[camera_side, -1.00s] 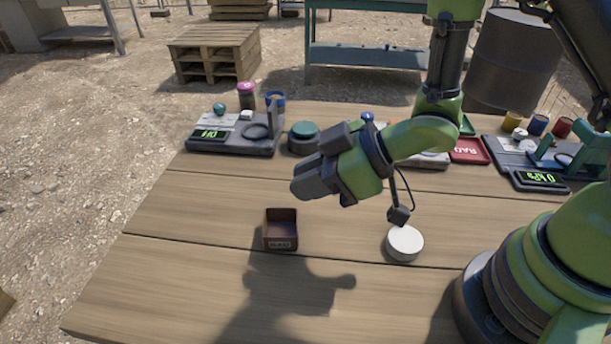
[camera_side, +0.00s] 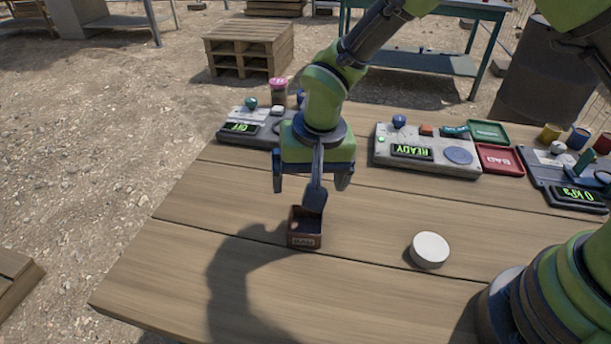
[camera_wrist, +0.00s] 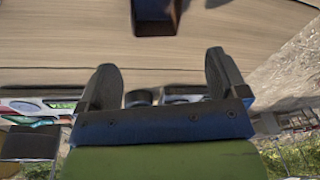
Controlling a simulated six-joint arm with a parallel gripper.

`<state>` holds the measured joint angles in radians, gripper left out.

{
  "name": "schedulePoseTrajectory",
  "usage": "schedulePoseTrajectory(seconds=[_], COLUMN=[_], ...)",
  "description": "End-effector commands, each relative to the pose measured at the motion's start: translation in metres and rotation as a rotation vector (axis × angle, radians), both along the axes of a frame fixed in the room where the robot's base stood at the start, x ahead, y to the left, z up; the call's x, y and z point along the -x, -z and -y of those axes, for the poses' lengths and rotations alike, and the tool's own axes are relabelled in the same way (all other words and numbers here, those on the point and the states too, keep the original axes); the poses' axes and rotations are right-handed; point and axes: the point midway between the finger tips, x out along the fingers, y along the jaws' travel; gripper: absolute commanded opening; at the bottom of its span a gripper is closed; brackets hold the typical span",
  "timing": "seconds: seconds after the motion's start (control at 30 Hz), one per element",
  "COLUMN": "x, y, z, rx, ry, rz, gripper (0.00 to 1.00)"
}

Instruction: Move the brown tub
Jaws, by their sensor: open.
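The brown tub (camera_side: 304,240) is a small open square box with a label on its front, standing upright on the wooden table. In the wrist view the brown tub (camera_wrist: 155,27) shows at the top edge, partly cut off, beyond the fingertips. My gripper (camera_side: 313,186) is above and just behind the tub in the side view, fingers spread wide and pointing down, with nothing between them. In the wrist view my gripper (camera_wrist: 160,70) also shows both fingers apart. Part of my wrist hides the tub's upper right corner in the side view.
A white round disc (camera_side: 429,250) lies right of the tub. A grey unit reading READY (camera_side: 412,152), a green tray (camera_side: 488,131), a red tray (camera_side: 500,160) and a kPa gauge unit (camera_side: 578,197) line the back. The table's front left is clear.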

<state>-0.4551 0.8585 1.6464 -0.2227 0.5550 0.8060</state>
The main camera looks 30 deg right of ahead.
Motion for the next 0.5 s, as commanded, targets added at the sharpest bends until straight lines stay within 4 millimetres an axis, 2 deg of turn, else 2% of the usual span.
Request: schedulePoseTrajectory(seconds=[0.2, 0.5], x=[0.008, 0.012], y=[-0.011, -0.015], z=[-0.012, -0.015], rx=[0.012, 0.017], ry=[0.178, 0.231], rz=[-0.124, -0.163], gripper=[0.92, 0.92])
